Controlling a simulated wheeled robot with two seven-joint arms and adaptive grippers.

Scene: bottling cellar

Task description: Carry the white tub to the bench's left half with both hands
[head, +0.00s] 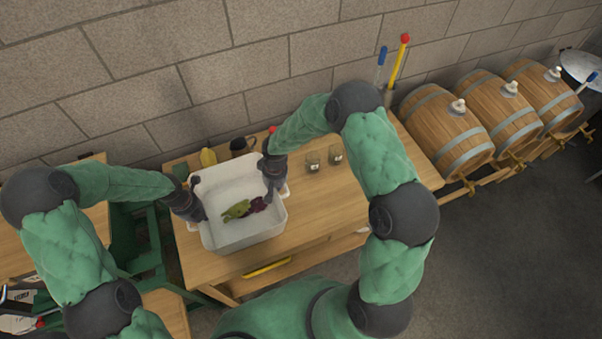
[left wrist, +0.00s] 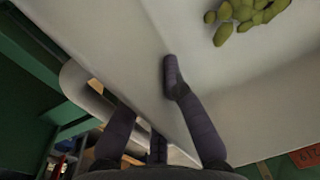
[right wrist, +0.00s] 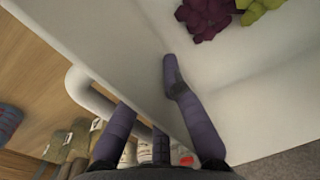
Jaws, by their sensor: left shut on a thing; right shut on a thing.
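The white tub (head: 246,238) is over the left half of the wooden bench (head: 330,222) in the head view. Green grapes (head: 237,210) and dark purple grapes (head: 258,204) lie inside it. My left gripper (head: 196,208) is shut on the tub's left wall, with one finger inside, as the left wrist view (left wrist: 160,95) shows. My right gripper (head: 272,180) is shut on the right wall in the same way, seen in the right wrist view (right wrist: 160,95). The tub looks level. I cannot tell whether its base touches the bench.
Two small glass jars (head: 313,161) (head: 335,154) stand right of the tub. A yellow object (head: 208,157) and a dark mug (head: 240,146) are behind it. Green framing (head: 140,235) is left of the bench.

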